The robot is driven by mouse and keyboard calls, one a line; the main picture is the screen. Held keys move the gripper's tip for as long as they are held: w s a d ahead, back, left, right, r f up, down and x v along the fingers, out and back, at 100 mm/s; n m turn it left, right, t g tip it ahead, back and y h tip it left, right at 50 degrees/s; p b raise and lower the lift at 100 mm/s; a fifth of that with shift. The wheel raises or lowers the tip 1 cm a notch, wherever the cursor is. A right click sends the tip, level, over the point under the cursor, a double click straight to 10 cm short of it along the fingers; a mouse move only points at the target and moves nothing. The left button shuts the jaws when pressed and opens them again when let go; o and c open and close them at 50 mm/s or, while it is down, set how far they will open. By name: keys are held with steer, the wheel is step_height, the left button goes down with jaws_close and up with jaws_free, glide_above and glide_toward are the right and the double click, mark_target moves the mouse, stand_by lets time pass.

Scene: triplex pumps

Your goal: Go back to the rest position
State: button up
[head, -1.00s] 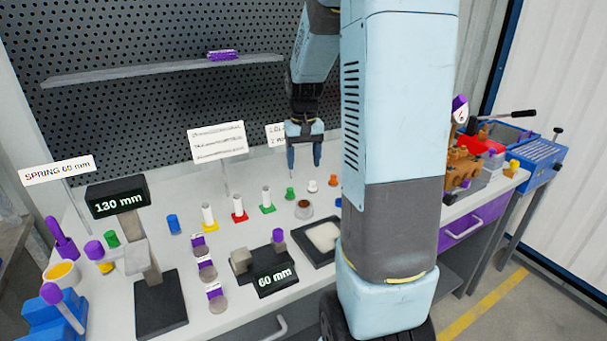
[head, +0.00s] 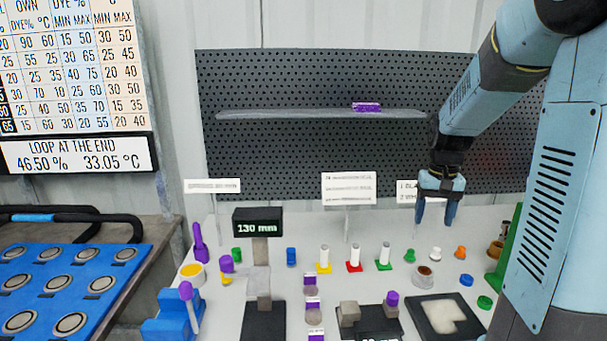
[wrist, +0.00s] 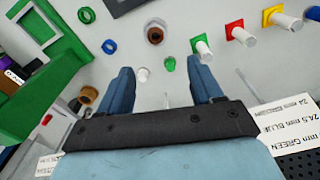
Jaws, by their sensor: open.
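My gripper (head: 434,212) is open and empty. It hangs from my bent arm at the right of the head view, in front of the perforated back panel and above the back of the white workbench (head: 225,315). In the wrist view, the two blue fingers of my gripper (wrist: 163,88) are spread apart with nothing between them. A small green part (wrist: 170,64) and a white part (wrist: 143,75) lie on the bench beyond the fingertips.
Several white pins on coloured bases, one on a red base (head: 354,257), stand mid-bench. A 130 mm gauge (head: 258,222) stands at left. A shelf (head: 300,115) with a purple item crosses the panel. A blue tray (head: 60,285) lies far left; a green frame (wrist: 50,30) stands close by.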

steer(key=s+a+r+n+t, duration=0.1)
steer(key=s+a+r, duration=0.4)
steer(key=s, duration=0.5)
steer(key=s+a+r+n+t, duration=0.1)
steer(key=s+a+r+t, duration=0.3)
steer(key=s, duration=0.6)
steer(key=a, duration=0.2)
steer(key=shift+s+a+r+n, duration=0.15)
steer(key=shift+a+r+n, duration=0.2)
steer(key=shift+a+n, duration=0.05)
